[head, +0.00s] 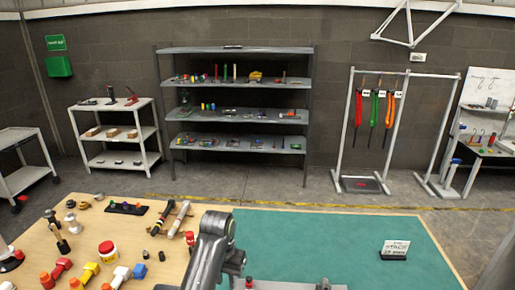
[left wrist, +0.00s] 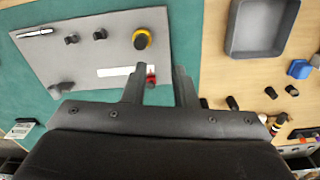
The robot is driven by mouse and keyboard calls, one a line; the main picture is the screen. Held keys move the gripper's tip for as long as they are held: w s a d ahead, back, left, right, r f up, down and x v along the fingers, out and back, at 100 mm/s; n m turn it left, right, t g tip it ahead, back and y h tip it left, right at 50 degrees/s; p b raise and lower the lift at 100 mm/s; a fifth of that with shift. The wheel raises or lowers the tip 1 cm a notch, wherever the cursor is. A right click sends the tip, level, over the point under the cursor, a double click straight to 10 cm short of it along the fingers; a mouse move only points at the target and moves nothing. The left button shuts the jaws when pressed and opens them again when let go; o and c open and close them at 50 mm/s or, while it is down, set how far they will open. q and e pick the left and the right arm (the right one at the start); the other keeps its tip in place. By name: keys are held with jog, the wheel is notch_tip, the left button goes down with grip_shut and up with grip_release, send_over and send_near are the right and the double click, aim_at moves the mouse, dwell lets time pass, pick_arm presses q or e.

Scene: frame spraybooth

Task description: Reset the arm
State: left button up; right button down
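My left arm (head: 210,250) rises from the bottom edge of the head view, above the table where the wood meets the green mat (head: 300,240). In the left wrist view my left gripper (left wrist: 158,75) hangs over the grey sheet on the green mat, its two fingers apart with nothing between them. A small red part (left wrist: 151,80) shows past the left finger, on or beside the sheet. My right gripper is in neither view.
A grey tray (left wrist: 262,30) sits on the wood. Bottles and fittings crowd the table's left side. A sign (head: 394,249) stands on the mat's right.

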pick_arm(q)
jog(key=s+a+f+n+t, duration=0.1)
jog(key=s+a+f+n, duration=0.1)
jog(key=s+a+f, duration=0.45)
jog(key=s+a+f+n+t, duration=0.1)
jog(key=s+a+f, duration=0.2)
jog(key=s+a, duration=0.55)
jog(key=s+a+r+t+y, duration=0.1)
jog(key=s+a+r, duration=0.15)
jog(key=s, duration=0.75)
jog(key=s+a+r+t+y, duration=0.15)
jog(key=s+a, duration=0.25)
jog(key=s, duration=0.5)
notch_tip(320, 180, down, 33)
jog(key=a+g+b, duration=0.2)
jog(key=b, duration=0.6)
jog(key=s+d+f+b, duration=0.1)
jog(key=s+f+b, duration=0.2)
jog(key=s+f, duration=0.4)
jog(key=s+f+g+h+b, duration=0.1)
jog(key=s+f+b, duration=0.2)
jog(key=s+f, duration=0.5)
notch_tip(320, 180, down, 7)
jog(key=shift+s+d+r+n, duration=0.1)
jog(key=shift+s+d+n, duration=0.15)
jog(key=shift+d+n, duration=0.15)
